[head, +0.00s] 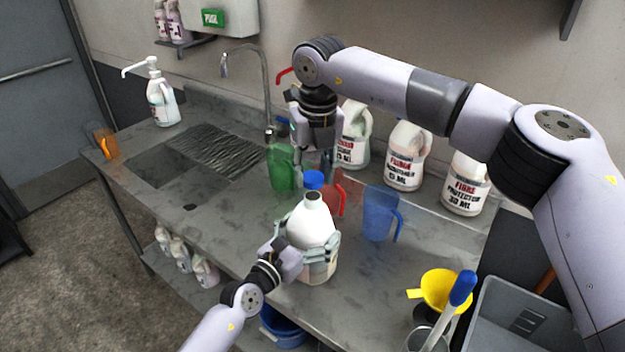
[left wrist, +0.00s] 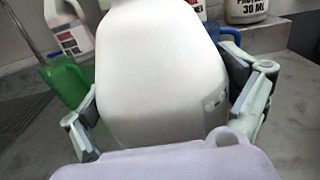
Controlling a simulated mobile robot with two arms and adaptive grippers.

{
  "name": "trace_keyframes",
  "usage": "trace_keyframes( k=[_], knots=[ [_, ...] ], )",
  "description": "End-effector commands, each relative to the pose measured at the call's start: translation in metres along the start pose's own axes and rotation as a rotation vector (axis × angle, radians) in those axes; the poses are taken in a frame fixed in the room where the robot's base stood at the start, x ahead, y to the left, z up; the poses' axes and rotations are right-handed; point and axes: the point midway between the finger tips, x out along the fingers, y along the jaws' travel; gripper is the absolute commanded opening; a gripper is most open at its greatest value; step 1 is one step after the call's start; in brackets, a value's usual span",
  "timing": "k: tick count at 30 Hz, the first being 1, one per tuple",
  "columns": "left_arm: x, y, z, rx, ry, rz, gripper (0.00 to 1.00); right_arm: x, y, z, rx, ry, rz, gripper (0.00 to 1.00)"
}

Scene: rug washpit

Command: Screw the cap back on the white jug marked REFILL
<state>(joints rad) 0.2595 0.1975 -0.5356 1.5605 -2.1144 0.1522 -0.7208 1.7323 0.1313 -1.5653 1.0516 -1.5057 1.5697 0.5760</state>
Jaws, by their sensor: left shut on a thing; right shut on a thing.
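The white jug (head: 309,222) stands on the steel bench, its neck bare and pointing up; no REFILL marking is readable. My left gripper (head: 307,243) is shut around the jug's body from the front. In the left wrist view the jug (left wrist: 160,75) fills the space between the two fingers. The blue cap (head: 314,179) appears just above and behind the jug's neck, apart from it. My right gripper (head: 318,158) points down above the cap and is shut on it; its fingertips are partly hard to make out.
Green (head: 282,168), red (head: 331,193) and blue (head: 380,213) measuring jugs stand close behind the white jug. Several labelled white bottles (head: 405,157) line the wall. A yellow funnel (head: 442,289) is at the right front. A sink with tap (head: 267,95) lies left.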

Motion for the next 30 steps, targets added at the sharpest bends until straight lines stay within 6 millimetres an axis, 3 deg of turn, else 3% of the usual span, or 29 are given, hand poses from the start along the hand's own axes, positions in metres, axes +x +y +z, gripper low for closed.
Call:
trace_keyframes(
  k=[3, 19, 30],
  knots=[
    [0.0, 0.0, -0.001, 0.001, 0.001, -0.001, 0.45, 0.014, 0.0, -0.002, -0.002, 0.001, 0.002, 0.26],
    [0.0, 0.0, -0.001, 0.001, 0.002, -0.001, 0.45, 0.015, 0.0, -0.002, -0.001, -0.001, 0.002, 0.26],
    [0.0, 0.0, -0.001, 0.001, 0.002, -0.001, 0.45, 0.032, 0.0, -0.004, -0.003, -0.001, 0.002, 0.26]
  ],
)
